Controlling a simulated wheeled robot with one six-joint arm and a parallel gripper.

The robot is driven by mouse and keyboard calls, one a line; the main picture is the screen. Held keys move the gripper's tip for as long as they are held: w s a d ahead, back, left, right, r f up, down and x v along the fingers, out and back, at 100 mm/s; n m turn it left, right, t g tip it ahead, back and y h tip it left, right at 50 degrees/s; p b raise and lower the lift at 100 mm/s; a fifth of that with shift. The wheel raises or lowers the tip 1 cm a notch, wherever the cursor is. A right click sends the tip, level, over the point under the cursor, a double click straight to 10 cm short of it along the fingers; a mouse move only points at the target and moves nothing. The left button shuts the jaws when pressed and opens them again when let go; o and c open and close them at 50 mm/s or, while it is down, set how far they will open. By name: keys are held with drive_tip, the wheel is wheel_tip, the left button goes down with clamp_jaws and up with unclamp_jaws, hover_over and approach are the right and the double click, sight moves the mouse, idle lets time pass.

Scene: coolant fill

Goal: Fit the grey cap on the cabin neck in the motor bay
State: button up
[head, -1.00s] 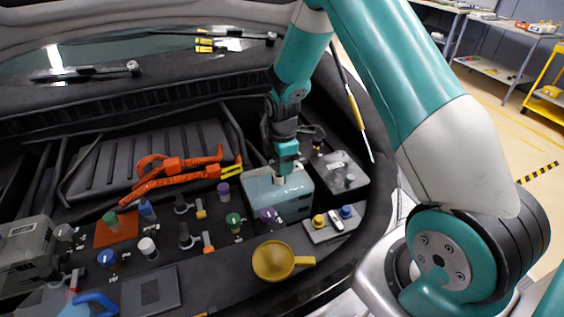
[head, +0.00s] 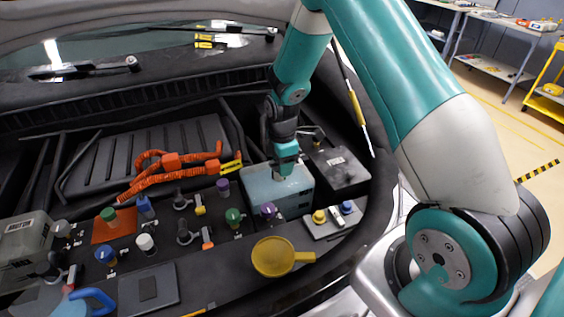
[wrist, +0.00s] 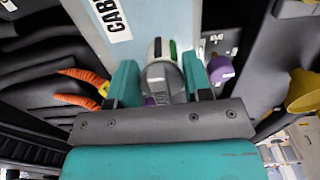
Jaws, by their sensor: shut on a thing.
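My gripper (head: 283,172) points down at the top of the pale blue cabin tank (head: 292,193) in the motor bay. The wrist view shows my gripper (wrist: 160,82) with its two teal fingers shut on the grey cap (wrist: 158,72). A white, green and dark marked round part shows just beyond the cap, at the tank's top. The tank (wrist: 140,38) bears a label of which "CAB" can be read. The cabin neck is hidden under the cap and fingers. I cannot tell whether the cap is seated on it or just above it.
A purple cap (head: 268,209) stands close in front of the tank. A black box (head: 338,172) is at its right. Orange cables (head: 172,163) lie to the left. A yellow funnel (head: 272,257) is nearer, and several coloured caps stand along the bay.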

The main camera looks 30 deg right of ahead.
drive_tip(key=shift+f+b, duration=0.3)
drive_tip(key=shift+f, duration=0.15)
drive_tip(key=o, duration=1)
drive_tip(key=shift+c, duration=0.2)
wheel_tip(320, 180, up, 18)
drive_tip(key=b, duration=0.2)
drive_tip(key=shift+f, duration=0.25)
drive_tip(key=shift+o, duration=0.3)
